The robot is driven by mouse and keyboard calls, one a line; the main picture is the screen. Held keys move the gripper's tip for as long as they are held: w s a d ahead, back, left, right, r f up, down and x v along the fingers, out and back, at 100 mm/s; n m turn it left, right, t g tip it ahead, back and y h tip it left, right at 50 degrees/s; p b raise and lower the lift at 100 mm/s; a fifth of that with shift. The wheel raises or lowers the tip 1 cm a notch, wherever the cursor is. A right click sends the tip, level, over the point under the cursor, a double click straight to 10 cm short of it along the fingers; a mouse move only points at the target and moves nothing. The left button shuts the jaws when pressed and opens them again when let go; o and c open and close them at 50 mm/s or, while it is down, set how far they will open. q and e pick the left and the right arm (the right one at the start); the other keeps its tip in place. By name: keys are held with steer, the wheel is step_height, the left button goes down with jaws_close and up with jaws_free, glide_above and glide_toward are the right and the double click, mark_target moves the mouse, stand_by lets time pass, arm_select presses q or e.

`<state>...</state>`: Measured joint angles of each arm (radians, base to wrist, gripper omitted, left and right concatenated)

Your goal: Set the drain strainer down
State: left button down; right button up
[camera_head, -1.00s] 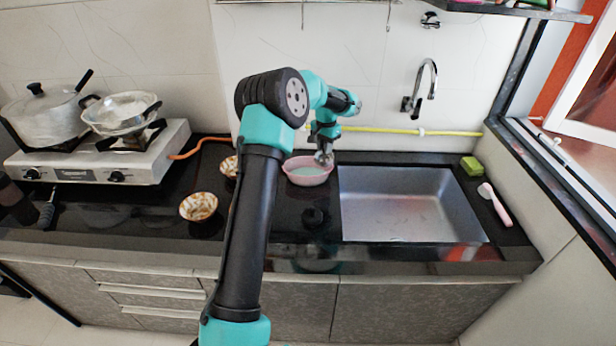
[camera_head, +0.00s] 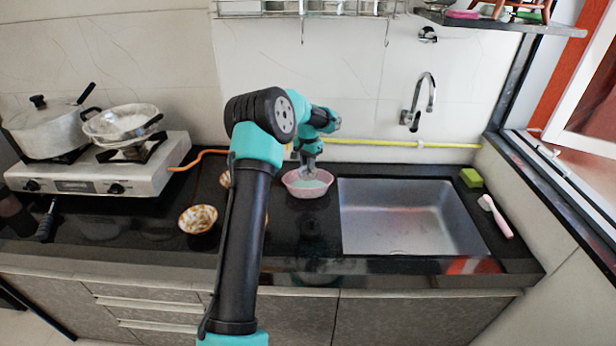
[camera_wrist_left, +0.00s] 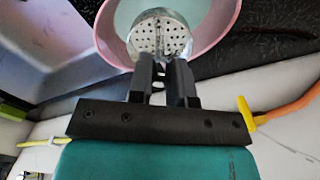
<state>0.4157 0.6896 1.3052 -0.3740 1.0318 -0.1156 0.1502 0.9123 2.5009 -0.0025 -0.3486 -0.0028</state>
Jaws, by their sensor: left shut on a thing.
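The drain strainer (camera_wrist_left: 160,35) is a round metal disc with holes, seen in the left wrist view. My left gripper (camera_wrist_left: 163,68) is shut on its near edge. Beyond and around the strainer is a pink bowl (camera_wrist_left: 222,22) with a pale green inside. In the head view my left gripper (camera_head: 308,170) points down at the pink bowl (camera_head: 307,190), which stands on the black counter left of the sink. The strainer is at the bowl's opening; I cannot tell whether it touches the bowl. My right gripper is not in view.
The steel sink (camera_head: 410,215) is empty, right of the bowl. A patterned bowl (camera_head: 198,219) stands on the counter to the left, with another partly behind my arm. A green sponge (camera_head: 471,177) and a pink brush (camera_head: 496,216) lie right of the sink. A stove (camera_head: 100,175) is far left.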

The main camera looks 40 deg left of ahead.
mark_target(308, 174)
arm_select(q)
steer(key=shift+f, duration=0.35)
steer(key=shift+f, duration=0.1)
steer(key=shift+f, duration=2.4)
steer(key=c, duration=1.1)
jaws_free()
steer(key=shift+f, duration=0.1)
steer(key=shift+o, duration=0.2)
step_height(308, 174, up, 12)
steer(key=shift+r, duration=0.15)
